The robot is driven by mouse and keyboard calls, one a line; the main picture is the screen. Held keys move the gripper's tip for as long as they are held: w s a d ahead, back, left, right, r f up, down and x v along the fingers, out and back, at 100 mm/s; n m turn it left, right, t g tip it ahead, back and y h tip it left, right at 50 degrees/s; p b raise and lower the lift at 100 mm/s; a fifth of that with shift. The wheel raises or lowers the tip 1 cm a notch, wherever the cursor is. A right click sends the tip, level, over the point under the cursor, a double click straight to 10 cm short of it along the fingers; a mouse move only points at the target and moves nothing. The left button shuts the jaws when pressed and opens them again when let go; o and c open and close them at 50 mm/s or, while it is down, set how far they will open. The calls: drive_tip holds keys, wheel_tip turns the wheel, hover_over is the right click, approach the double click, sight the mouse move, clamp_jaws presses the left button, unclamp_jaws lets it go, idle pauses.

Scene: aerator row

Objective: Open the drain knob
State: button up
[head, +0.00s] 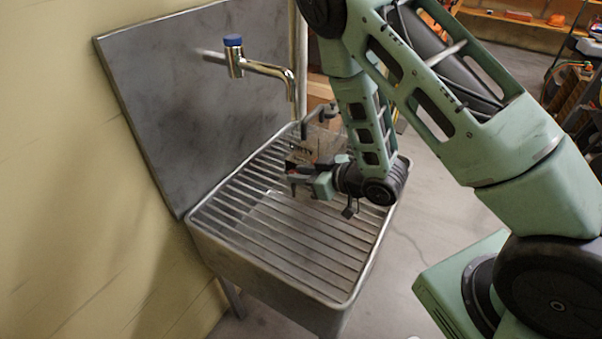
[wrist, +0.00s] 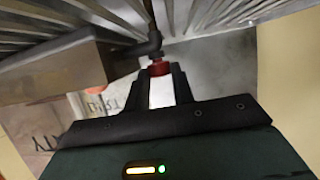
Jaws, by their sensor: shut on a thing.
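The drain knob (wrist: 160,68) is small and red and shows in the wrist view at the end of a dark fitting (wrist: 150,45). My gripper (wrist: 162,77) is shut on the knob, with its two dark fingers on either side of it. In the head view my gripper (head: 297,181) is low over the slatted rack of the steel sink (head: 265,285). The knob is too small and covered there to make out clearly.
A tap with a blue cap (head: 233,40) reaches out from the steel backsplash (head: 165,110) over the sink. A brown box-like block (wrist: 55,75) lies close to the left of the knob in the wrist view. The rack's front part is bare.

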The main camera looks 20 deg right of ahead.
drive_tip(key=shift+w+r+n+y, duration=0.1)
drive_tip(key=shift+n+y, duration=0.2)
drive_tip(key=shift+y, duration=0.1)
drive_tip(key=o, duration=1)
